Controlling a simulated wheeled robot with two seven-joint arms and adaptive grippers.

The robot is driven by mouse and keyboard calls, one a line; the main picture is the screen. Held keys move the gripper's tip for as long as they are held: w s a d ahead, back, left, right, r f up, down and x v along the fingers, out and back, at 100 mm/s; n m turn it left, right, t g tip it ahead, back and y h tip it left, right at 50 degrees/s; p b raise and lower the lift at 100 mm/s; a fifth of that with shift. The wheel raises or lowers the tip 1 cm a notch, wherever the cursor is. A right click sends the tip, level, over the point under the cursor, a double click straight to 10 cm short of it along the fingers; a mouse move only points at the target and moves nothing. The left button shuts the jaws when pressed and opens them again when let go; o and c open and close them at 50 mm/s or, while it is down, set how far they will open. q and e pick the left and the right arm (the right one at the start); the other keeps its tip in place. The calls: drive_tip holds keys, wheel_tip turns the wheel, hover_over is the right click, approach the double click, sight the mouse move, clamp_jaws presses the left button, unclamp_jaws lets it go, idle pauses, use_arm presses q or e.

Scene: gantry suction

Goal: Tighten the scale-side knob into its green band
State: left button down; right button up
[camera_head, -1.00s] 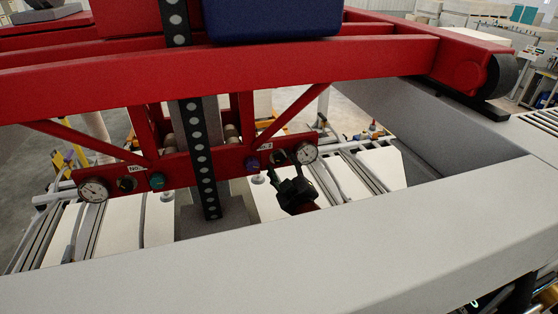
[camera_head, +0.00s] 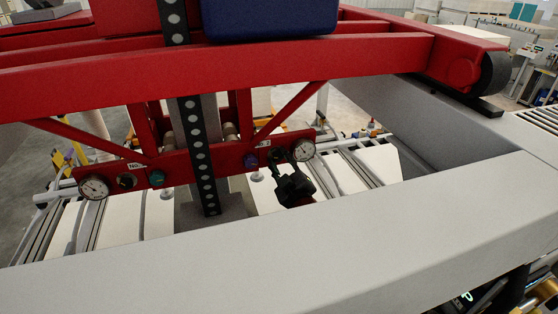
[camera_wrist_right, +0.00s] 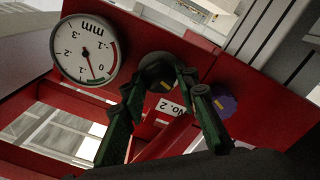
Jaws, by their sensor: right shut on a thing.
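A black knob (camera_wrist_right: 158,70) with a yellow mark sits on the red crossbar beside a round white gauge. My right gripper (camera_wrist_right: 162,86) is shut on this knob, its fingers on either side of it. In the head view my right gripper (camera_head: 289,164) reaches up to the crossbar and hides much of the knob. The gauge (camera_wrist_right: 84,50) is marked in mm and looks upside down in the wrist view; its needle points down near the 0 end, by a small green patch. The gauge (camera_head: 303,150) also shows in the head view. My left gripper is out of view.
A purple knob (camera_wrist_right: 223,102) and a "No. 2" label (camera_wrist_right: 172,106) are close to my right fingers. Another gauge (camera_head: 94,187) and a green knob (camera_head: 157,177) are at the crossbar's left. A wide grey beam (camera_head: 330,235) crosses the front.

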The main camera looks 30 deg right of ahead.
drive_tip(key=m, duration=0.5)
drive_tip(key=shift+r, duration=0.1)
drive_tip(key=o, duration=1.1)
drive_tip(key=shift+w, duration=0.15)
drive_tip(key=v, duration=0.7)
drive_tip(key=shift+s, duration=0.3)
